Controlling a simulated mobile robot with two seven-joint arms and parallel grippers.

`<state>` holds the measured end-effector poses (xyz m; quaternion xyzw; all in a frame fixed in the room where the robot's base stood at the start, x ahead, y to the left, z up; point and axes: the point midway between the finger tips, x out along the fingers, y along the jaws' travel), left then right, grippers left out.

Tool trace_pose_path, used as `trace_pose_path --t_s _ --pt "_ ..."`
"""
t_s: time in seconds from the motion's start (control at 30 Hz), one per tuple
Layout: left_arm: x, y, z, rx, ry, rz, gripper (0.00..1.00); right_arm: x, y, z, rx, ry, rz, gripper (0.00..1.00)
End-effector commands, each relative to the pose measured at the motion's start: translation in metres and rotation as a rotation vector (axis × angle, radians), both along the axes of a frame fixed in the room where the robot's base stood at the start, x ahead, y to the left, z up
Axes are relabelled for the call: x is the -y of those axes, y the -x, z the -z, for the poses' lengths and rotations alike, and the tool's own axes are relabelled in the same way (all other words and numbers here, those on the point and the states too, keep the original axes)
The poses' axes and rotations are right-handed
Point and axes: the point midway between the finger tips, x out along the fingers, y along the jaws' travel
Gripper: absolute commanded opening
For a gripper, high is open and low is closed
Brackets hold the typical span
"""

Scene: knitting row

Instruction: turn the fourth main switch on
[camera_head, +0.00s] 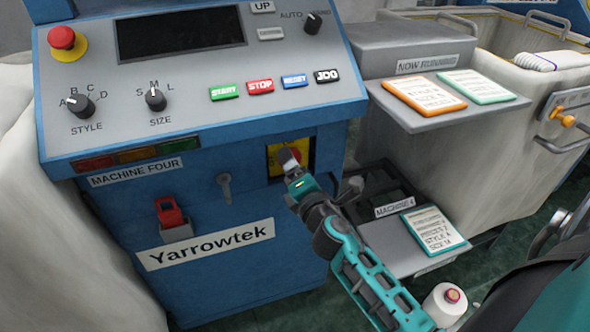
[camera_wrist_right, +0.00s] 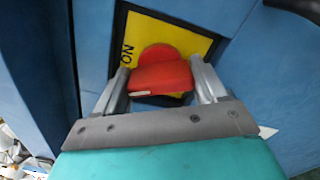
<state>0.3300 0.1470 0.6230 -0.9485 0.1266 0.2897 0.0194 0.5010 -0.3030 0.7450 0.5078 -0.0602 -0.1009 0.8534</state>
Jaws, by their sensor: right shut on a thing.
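The main switch is a red rotary knob (camera_wrist_right: 160,75) on a yellow plate (camera_wrist_right: 200,42), set in a dark recess on the front of the blue machine labelled MACHINE FOUR (camera_head: 137,172). The yellow plate also shows in the head view (camera_head: 273,160), with the knob largely covered by my gripper. My right gripper (camera_head: 291,165) is at the switch; in the wrist view its two fingers (camera_wrist_right: 161,84) stand on either side of the red handle, shut on it. The word ON shows on the plate left of the knob; other lettering is hidden. My left gripper is not in view.
A sloped control panel (camera_head: 200,125) with knobs, buttons and a red emergency stop (camera_head: 62,38) overhangs the switch. A key-like lever (camera_head: 225,188) and a red padlock-like part (camera_head: 169,212) are to the left. A grey shelf (camera_head: 440,122) and a lower tray (camera_head: 395,262) with cards are right.

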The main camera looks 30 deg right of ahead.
Motion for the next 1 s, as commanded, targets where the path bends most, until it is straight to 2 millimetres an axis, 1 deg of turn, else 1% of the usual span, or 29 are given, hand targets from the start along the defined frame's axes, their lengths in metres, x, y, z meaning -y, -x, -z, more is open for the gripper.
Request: trace_pose_path --t_s 0.2,0.5,0.73,1.0 --pt "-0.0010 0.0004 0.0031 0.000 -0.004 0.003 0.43 0.0001 -0.0001 0.0003 0.046 -0.192 0.001 0.41" --pt "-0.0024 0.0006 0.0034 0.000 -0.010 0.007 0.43 0.0000 -0.0001 0.0000 0.093 -0.389 0.001 0.41" --pt "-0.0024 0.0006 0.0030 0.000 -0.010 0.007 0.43 0.0002 0.0000 0.0000 0.112 -0.470 0.001 0.41" --pt "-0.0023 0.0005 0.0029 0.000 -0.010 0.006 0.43 0.0003 -0.0001 0.0001 0.119 -0.502 0.002 0.41"
